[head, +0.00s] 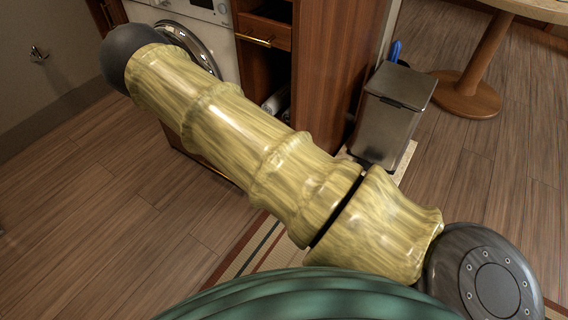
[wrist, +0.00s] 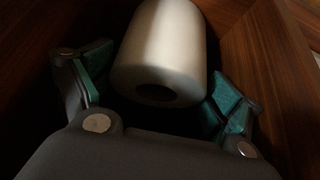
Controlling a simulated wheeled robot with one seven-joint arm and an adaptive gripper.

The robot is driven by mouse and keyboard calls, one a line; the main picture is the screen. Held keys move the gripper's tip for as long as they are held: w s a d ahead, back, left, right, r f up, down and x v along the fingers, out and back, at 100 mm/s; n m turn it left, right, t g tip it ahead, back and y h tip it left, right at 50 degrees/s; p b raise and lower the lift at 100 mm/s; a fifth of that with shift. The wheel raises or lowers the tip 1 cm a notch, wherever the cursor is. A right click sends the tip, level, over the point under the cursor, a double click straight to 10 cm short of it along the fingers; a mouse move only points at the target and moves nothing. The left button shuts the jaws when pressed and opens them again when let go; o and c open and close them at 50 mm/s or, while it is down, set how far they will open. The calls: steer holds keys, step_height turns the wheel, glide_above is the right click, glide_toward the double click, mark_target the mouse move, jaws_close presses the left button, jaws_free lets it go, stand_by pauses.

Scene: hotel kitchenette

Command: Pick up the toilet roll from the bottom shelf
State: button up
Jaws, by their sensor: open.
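The toilet roll (wrist: 165,50) is white and lies in a dark wooden compartment in the wrist view, its end with the dark core hole facing the camera. My gripper (wrist: 160,72) is open, with one teal-padded finger to the left of the roll and the other to its right. The right finger looks very close to the roll's side; I cannot tell whether it touches. A gap shows on the left. In the head view my arm covers much of the cabinet (head: 325,65), and my gripper is hidden.
Wooden compartment walls (wrist: 285,70) rise close on both sides of my gripper. In the head view a washing machine (head: 222,45) stands left of the cabinet and a metal bin (head: 392,110) right of it. A round-based table (head: 468,95) is at upper right. Wooden floor at left is clear.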

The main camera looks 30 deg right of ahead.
steer(key=shift+w+d+f, duration=0.1)
steer(key=shift+d+f, duration=0.2)
steer(key=shift+f, duration=0.15)
steer(key=c, duration=0.8)
steer(key=shift+r, duration=0.1)
